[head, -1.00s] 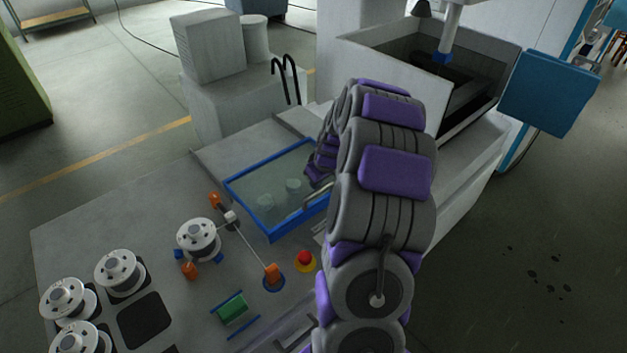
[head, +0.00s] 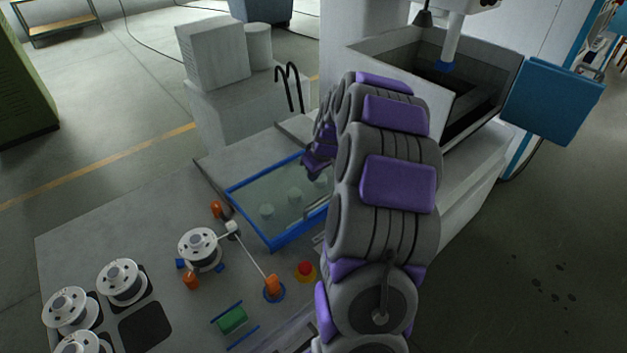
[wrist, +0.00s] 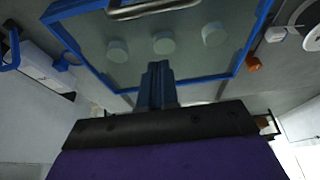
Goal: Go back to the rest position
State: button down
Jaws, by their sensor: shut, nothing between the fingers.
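My gripper (wrist: 157,82) shows in the wrist view as a narrow dark blue pair of fingers pressed together, with nothing between them. The blue-framed glass-topped tray (wrist: 88,60) lies beyond the fingertips, with several pale round pieces (wrist: 164,43) in it and a metal handle at its edge. In the head view my arm rises on the right side of the bench and bends over toward the blue-framed tray (head: 262,237). The arm hides the tray's right end, and the fingertips cannot be made out there.
White spools (head: 121,282) stand at the bench's left, and one spool (head: 200,248) sits near orange posts. A red button (head: 305,268), a green block (head: 232,320) and a dark square pad (head: 145,326) are on the bench. The machine's open tank (head: 395,62) and blue panel (head: 552,98) stand behind right.

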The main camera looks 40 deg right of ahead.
jog(key=s+a+r+g, duration=0.1)
jog(key=s+a+r, duration=0.2)
jog(key=a, duration=0.5)
jog(key=s+a+r+n+g+y, duration=0.1)
jog(key=s+a+r, duration=0.2)
jog(key=a, duration=0.5)
jog(key=s+a+r, duration=0.3)
jog(key=a, duration=0.6)
jog(key=s+a+g, duration=0.1)
jog(key=s+a, duration=0.2)
jog(key=s, duration=0.4)
jog(key=s+a+f+g+b, duration=0.1)
jog(key=s+a, duration=0.3)
jog(key=s, duration=0.4)
jog(key=s+a+g, duration=0.1)
jog(key=s+a, duration=0.2)
jog(key=s, duration=0.4)
jog(key=shift+s+a+f+g+h+b, duration=0.15)
jog(key=shift+s+a+g+h+b, duration=0.1)
jog(key=shift+g+h+b, duration=0.15)
jog(key=shift+d, duration=0.25)
